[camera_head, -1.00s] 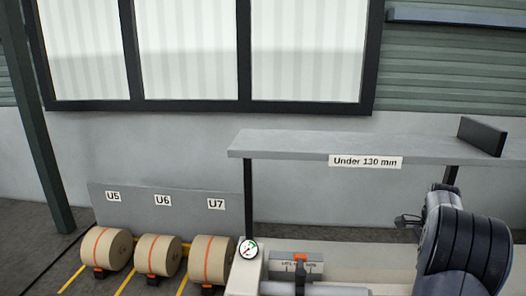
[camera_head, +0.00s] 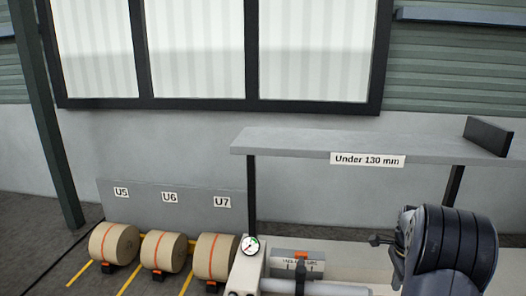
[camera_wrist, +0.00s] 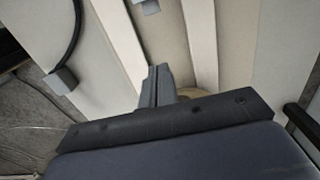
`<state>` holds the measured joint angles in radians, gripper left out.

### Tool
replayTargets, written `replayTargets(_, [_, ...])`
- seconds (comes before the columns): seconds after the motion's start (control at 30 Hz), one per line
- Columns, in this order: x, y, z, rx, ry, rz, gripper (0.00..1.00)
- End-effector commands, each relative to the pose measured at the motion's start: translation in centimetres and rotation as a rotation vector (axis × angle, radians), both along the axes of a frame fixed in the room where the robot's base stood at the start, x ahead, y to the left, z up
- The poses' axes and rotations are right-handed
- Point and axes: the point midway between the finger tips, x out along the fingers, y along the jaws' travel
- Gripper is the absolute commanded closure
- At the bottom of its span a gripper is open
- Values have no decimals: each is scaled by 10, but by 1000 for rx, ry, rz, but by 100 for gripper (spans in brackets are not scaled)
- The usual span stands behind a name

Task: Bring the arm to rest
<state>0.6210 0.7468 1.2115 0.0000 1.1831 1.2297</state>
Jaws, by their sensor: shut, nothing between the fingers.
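My arm (camera_head: 448,250) is at the lower right of the head view, folded in front of the pale machine bench. My gripper (camera_head: 378,240) shows small and dark at the left side of the arm, below the shelf. In the wrist view my gripper (camera_wrist: 158,78) points up the picture, its fingers together with nothing between them. Pale machine panels lie beyond the fingers there, and they look apart from the gripper. A small round tan thing behind the fingers is mostly hidden.
A grey shelf (camera_head: 300,141) labelled "Under 130 mm" stands above the bench. A pressure gauge (camera_head: 250,246) and a grey roller (camera_head: 330,288) sit at the bench's left. Kraft rolls (camera_head: 163,251) lie under signs U5, U6 and U7. A dark cable (camera_wrist: 72,40) hangs in the wrist view.

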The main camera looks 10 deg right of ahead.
Motion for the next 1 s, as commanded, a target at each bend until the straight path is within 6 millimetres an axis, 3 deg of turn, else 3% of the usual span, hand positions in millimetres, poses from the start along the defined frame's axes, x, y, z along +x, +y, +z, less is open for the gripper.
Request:
replayTargets(0.93, [52,184,-3,0,-1,5,100])
replayTargets(1.0, [55,188,13,-2,-6,1,100])
